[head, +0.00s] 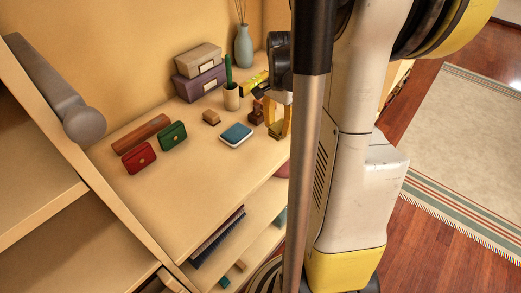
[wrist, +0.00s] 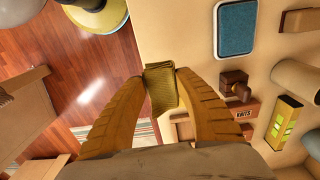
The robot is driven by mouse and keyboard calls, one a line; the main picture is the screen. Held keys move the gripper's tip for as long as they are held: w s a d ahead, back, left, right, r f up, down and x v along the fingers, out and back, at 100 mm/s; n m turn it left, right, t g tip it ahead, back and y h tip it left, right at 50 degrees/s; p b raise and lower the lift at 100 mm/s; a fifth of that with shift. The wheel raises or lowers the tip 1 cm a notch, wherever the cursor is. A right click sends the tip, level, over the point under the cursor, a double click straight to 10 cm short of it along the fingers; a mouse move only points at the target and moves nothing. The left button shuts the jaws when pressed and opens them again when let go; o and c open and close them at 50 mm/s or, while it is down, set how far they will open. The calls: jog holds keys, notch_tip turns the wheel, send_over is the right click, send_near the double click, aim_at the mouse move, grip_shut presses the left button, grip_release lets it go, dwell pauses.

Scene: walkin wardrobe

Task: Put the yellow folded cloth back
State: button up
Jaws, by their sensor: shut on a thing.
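The yellow folded cloth (wrist: 160,90), olive-yellow and ribbed, is pinched between the two yellow fingertips of my gripper (wrist: 161,76) in the wrist view. The grip is near the edge of the wooden shelf top, with reddish floor showing to the left. In the head view my gripper (head: 281,122) is above the right end of the shelf top, partly hidden by my column. I cannot make out the cloth clearly in the head view.
Lower shelves hold dark folded items (head: 217,238).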

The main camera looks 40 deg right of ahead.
jog(key=w+a+f, duration=0.1)
jog(key=a+f+b, duration=0.1)
jog(key=a, duration=0.1)
jog(key=w+a+f, duration=0.1)
jog(key=a, duration=0.1)
jog(key=shift+w+f, duration=0.25)
jog(key=shift+w, duration=0.1)
notch_tip(320, 180, down, 4)
jog(key=b, duration=0.2)
jog(key=shift+b, duration=0.3)
jog(key=shift+c, duration=0.5)
jog(key=o, duration=1.3)
jog(key=shift+c, duration=0.2)
jog(key=shift+r, duration=0.1)
